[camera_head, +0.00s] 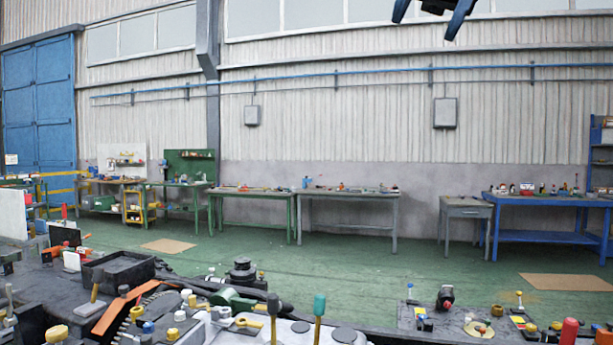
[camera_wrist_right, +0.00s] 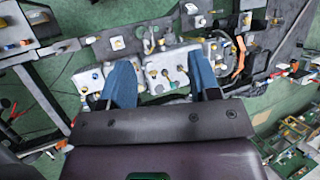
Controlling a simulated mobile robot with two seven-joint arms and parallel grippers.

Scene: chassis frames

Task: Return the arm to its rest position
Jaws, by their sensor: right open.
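My right gripper (camera_head: 431,14) shows at the top edge of the head view, high above the work area and in front of the far wall. Its two blue fingers are apart. In the right wrist view the gripper (camera_wrist_right: 162,88) points down over the chassis frame, with nothing between its fingers. The chassis frame (camera_wrist_right: 112,42) lies below, apart from the fingers, with light grey blocks and small fittings on it. Most of the right arm is outside the head view. My left gripper is in neither view.
A cluttered bench (camera_head: 365,317) with tools and small parts spans the front of the head view. A black tray (camera_head: 118,270) stands at its left. Several workbenches, one a blue table (camera_head: 545,201), line the far wall. The green floor (camera_head: 400,270) between is mostly open.

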